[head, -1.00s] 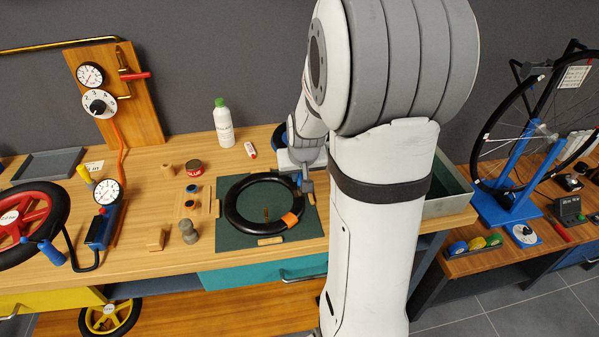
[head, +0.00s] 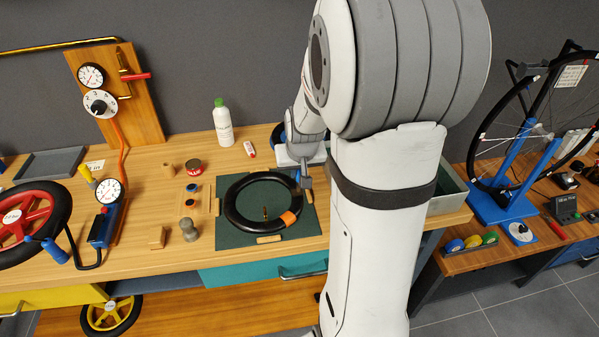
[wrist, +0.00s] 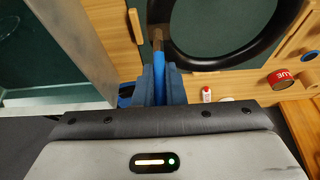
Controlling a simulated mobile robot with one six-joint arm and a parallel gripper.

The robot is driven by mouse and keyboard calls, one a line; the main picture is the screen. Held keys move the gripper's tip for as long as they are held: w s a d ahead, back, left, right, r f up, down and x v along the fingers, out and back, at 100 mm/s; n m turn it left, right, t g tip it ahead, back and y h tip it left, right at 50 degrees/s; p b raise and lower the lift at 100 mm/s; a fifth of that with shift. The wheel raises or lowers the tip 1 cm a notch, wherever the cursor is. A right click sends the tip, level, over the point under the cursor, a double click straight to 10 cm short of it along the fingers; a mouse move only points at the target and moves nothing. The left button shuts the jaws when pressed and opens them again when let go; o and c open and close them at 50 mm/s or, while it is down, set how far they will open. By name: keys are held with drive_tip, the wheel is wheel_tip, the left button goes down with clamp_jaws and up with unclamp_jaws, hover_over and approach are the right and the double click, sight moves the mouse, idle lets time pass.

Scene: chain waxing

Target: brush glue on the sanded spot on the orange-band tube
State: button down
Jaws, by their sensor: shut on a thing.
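The black tube (head: 235,216) lies as a ring on a dark green mat (head: 228,238), with its orange band (head: 288,217) at the front right. A small brass-coloured piece stands inside the ring. My gripper (head: 306,181) is at the ring's right side, partly hidden by my arm. In the wrist view my gripper (wrist: 160,84) is shut on a thin blue-and-brown tool (wrist: 157,42), which looks like the brush. It points toward the tube's edge (wrist: 222,58); contact cannot be told. A red glue tin (head: 194,167) stands behind the mat. I cannot make out the sanded spot.
A green-capped white bottle (head: 223,124) and a small red-and-white tube (head: 249,149) stand at the back. Wooden blocks edge the mat. A grey tray (head: 452,192) is at the bench's right end. A red wheel (head: 22,218) and a gauge pump (head: 106,205) are at left.

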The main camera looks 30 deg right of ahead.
drive_tip(key=shift+r+p, duration=1.5)
drive_tip(key=shift+r, duration=1.25)
drive_tip(key=shift+f, duration=0.1)
